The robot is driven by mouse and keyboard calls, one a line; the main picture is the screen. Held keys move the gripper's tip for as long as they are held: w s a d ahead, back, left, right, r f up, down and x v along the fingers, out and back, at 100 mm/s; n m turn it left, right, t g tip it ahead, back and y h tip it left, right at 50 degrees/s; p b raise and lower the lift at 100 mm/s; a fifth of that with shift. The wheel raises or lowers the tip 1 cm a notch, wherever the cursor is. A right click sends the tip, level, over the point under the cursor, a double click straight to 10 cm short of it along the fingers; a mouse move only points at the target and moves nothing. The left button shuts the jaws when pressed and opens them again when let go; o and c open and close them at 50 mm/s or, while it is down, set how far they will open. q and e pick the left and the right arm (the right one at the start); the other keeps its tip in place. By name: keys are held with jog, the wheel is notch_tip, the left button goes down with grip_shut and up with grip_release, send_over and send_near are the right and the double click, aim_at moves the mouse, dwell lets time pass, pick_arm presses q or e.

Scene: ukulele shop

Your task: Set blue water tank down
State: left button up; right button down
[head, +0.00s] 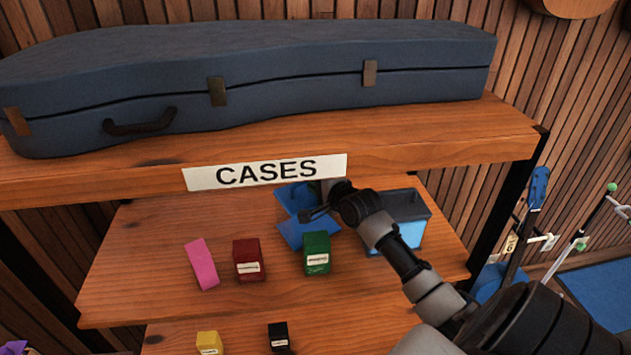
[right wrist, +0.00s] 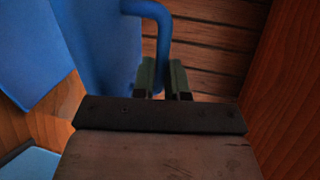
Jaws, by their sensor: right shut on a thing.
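The blue water tank (head: 295,197) is on the middle shelf, partly hidden by the upper shelf and the gripper. In the right wrist view, a large blue body (right wrist: 100,45) carries a curved blue handle. My right gripper (head: 322,205) reaches in under the upper shelf beside the tank. In the right wrist view, my right gripper (right wrist: 163,78) is shut on the handle of the tank. I cannot tell whether the tank's base touches the shelf. My left gripper is not in view.
The upper shelf (head: 430,143) bears a blue case (head: 300,75). Yellow and black boxes are below.

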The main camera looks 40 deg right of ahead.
jog(key=c, duration=1.5)
grip_release()
jog(key=shift+f, duration=0.1)
jog(key=shift+c, duration=0.2)
jog(key=o, duration=0.4)
jog(key=shift+s, duration=0.15)
jog(key=d+b+v, duration=0.1)
jog(key=v, duration=1)
jog(key=shift+s+a+r+b, duration=0.3)
jog(key=shift+s+a+b, duration=0.1)
jog(key=shift+a, duration=0.15)
jog(key=shift+f, duration=0.1)
